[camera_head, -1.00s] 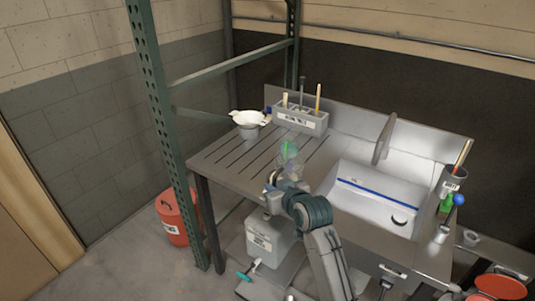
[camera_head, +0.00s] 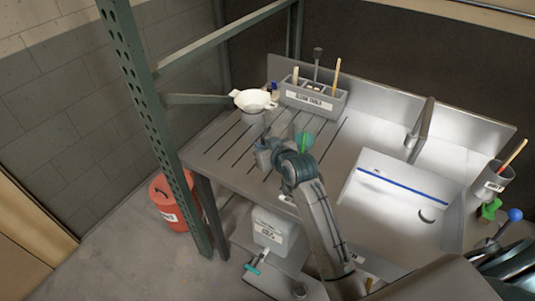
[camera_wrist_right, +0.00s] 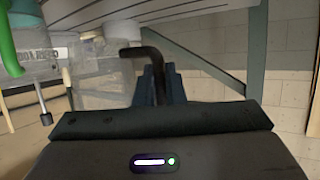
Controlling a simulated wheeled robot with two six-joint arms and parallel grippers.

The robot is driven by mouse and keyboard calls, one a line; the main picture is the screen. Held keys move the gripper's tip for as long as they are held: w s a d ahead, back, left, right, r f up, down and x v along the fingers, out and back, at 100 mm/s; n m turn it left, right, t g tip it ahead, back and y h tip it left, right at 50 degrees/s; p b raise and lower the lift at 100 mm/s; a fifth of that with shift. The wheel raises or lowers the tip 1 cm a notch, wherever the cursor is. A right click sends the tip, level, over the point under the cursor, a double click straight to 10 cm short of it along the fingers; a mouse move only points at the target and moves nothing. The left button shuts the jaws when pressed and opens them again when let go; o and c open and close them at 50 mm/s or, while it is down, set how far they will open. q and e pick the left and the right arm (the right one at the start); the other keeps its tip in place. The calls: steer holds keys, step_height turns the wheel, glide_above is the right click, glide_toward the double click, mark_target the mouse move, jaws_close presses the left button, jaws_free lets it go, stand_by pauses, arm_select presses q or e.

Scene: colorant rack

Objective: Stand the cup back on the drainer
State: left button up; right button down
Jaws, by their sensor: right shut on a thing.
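In the right wrist view my right gripper (camera_wrist_right: 156,84) is shut on a dark bent bar (camera_wrist_right: 138,52), seemingly the cup's handle. My left gripper is not in view.
A clean-tools caddy (camera_head: 311,101) and a white two-eared bowl (camera_head: 253,100) stand at the back of the drainer. A green rack post (camera_head: 150,120) rises at the left. The sink (camera_head: 395,205) lies to the right. The drainer's left part is clear.

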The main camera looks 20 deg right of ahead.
steer(key=f, duration=0.4)
steer(key=f+p, duration=0.1)
steer(key=f, duration=0.1)
steer(key=shift+w, duration=0.3)
steer(key=shift+s+f, duration=0.1)
steer(key=shift+f, duration=0.1)
steer(key=shift+s, duration=0.1)
steer(key=shift+f, duration=0.2)
steer(key=c, duration=1.5)
jaws_free()
steer(key=shift+r, duration=0.2)
